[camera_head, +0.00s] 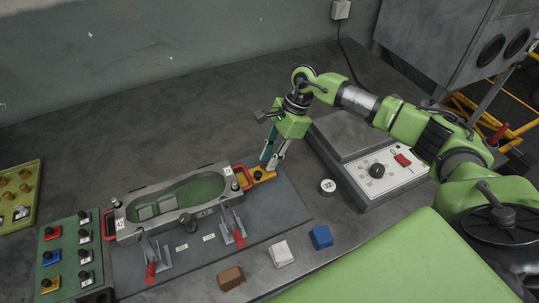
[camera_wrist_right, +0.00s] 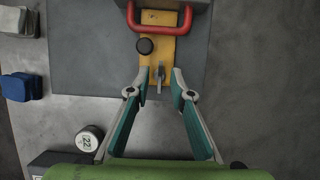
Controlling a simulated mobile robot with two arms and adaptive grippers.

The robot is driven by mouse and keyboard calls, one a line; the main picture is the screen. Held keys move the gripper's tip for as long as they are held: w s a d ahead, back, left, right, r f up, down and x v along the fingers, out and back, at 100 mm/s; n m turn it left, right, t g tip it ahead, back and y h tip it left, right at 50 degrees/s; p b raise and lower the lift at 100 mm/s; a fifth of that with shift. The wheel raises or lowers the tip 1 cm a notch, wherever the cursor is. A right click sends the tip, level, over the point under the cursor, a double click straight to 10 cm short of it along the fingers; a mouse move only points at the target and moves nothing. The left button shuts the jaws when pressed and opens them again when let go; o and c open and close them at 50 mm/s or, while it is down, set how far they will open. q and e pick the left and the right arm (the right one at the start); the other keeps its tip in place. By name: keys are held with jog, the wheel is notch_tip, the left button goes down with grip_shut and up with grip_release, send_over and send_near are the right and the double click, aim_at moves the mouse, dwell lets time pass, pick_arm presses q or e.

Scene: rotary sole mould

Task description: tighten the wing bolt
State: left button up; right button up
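The wing bolt (camera_wrist_right: 159,78) is a small grey piece standing on a yellow plate (camera_wrist_right: 156,55) in the right wrist view. My right gripper (camera_wrist_right: 161,74) is open, with one teal-and-grey finger on each side of the wing bolt and a gap showing to both. In the head view the right gripper (camera_head: 269,164) points down at the yellow plate (camera_head: 264,174), at the right end of the sole mould (camera_head: 165,220); its fingers hide the bolt there. My left gripper is not in view.
A red handle (camera_head: 240,178) borders the plate. Toggle clamps with red grips (camera_head: 239,237) stand before the mould. A control box (camera_head: 378,172), a round "22" piece (camera_head: 328,187) and blue (camera_head: 321,237), white (camera_head: 281,253) and brown (camera_head: 231,278) blocks lie around. The back table is clear.

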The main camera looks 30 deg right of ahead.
jog(key=shift+f, duration=0.3)
grip_shut()
